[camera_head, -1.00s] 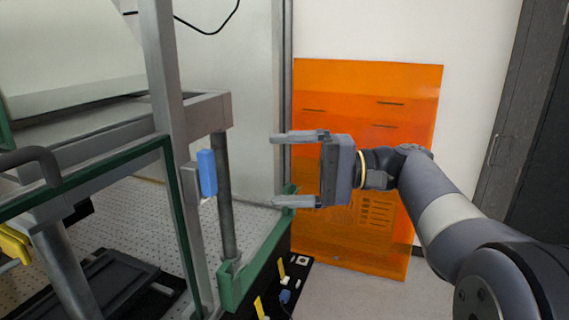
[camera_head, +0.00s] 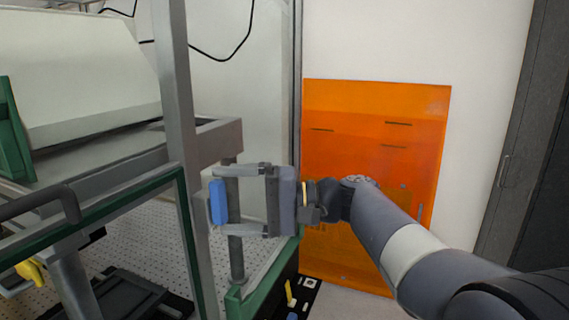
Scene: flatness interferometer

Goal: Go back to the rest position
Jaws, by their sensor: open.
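My gripper (camera_head: 240,201) is open and empty, its two fingers pointing left. In the picture its fingertips reach close to the blue block (camera_head: 217,203) on the grey frame post. I cannot tell whether they touch it. The fingers overlap the round grey column (camera_head: 235,255) behind them. My arm reaches in from the lower right.
A green-edged metal frame (camera_head: 100,205) with a door handle (camera_head: 45,195) fills the left. A perforated table (camera_head: 160,245) lies inside it. An orange panel (camera_head: 375,125) leans on the wall behind my arm. Dark cabinet doors (camera_head: 515,150) stand at the right.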

